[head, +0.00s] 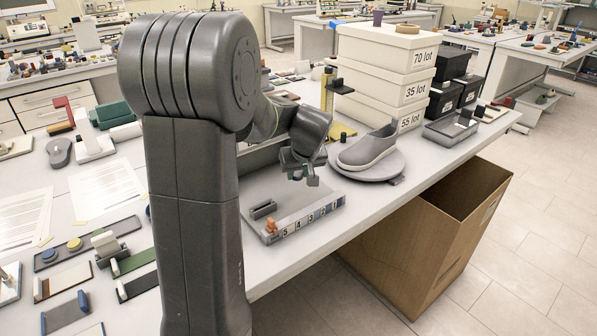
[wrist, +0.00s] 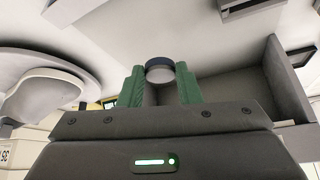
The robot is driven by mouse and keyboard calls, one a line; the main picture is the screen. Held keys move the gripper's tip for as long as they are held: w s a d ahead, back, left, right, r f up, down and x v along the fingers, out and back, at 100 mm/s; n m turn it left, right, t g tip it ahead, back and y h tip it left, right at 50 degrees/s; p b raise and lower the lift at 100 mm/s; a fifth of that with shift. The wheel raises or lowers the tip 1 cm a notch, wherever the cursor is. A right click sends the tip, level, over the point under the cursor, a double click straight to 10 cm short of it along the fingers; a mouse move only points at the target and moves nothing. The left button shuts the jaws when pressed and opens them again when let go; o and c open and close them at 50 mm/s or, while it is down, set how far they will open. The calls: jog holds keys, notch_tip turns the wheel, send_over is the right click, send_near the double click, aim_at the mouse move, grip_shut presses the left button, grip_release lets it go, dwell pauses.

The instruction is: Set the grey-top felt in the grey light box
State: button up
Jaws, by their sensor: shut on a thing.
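My gripper (wrist: 160,88) has green fingers and is shut on a small round piece, which I take for the grey-top felt (wrist: 160,74). The piece has a pale grey face and a dark band. In the head view my gripper (head: 302,177) hangs above the bench, left of the shoe, and the held piece is hard to make out. A grey walled space, apparently the grey light box (wrist: 290,80), shows beyond and right of the fingers in the wrist view. In the head view its grey back wall (head: 262,154) is partly hidden by my arm.
A grey shoe (head: 367,150) rests on a round plate right of my gripper. A strip numbered 5 to 1 (head: 306,219) and a slotted grey block (head: 263,209) lie below it. Stacked white boxes (head: 385,75) stand behind. A cardboard carton (head: 415,235) stands on the floor.

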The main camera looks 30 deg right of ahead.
jog(key=b, duration=0.4)
send_over(297, 196)
jog(key=s, duration=0.2)
jog(key=shift+w+a+f, duration=0.1)
jog(key=shift+a+f, duration=0.05)
jog(key=shift+f, duration=1.05)
jog(key=shift+a+f, duration=0.1)
jog(key=shift+f, duration=1.1)
jog(key=shift+f+b, duration=1.05)
jog(key=o, duration=1)
jog(key=shift+r, duration=0.1)
jog(key=v, duration=1.3)
jog(key=shift+s+r, duration=0.2)
jog(key=shift+r, duration=0.05)
jog(key=x, duration=1.3)
jog(key=shift+w+f, duration=0.2)
jog(key=shift+f, duration=0.15)
jog(key=shift+r, duration=0.3)
